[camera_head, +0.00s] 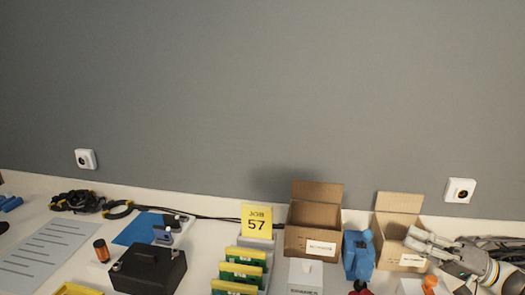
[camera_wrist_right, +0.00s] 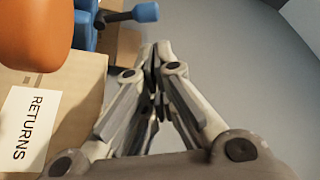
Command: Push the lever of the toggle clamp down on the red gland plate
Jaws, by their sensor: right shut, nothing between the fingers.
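My right gripper (camera_head: 412,240) comes in from the right in the head view, above the small open carton at the right. Its fingers are shut and empty, and they also show in the right wrist view (camera_wrist_right: 155,50). I cannot clearly make out the toggle clamp or its lever. A small red part (camera_head: 360,288) shows at the bottom edge in front of a blue device (camera_head: 357,258); I cannot tell if it belongs to the red gland plate. The wrist view shows blue parts (camera_wrist_right: 85,25) with a blue-ended dark rod (camera_wrist_right: 145,12). My left gripper is not in view.
A carton (camera_head: 307,240) and a smaller one (camera_head: 390,255) stand open at the back. An orange-topped item (camera_head: 430,282) is near my right gripper; a large orange shape (camera_wrist_right: 40,30) is close in the wrist view. A black box (camera_head: 148,270) and yellow-green items (camera_head: 240,272) stand left.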

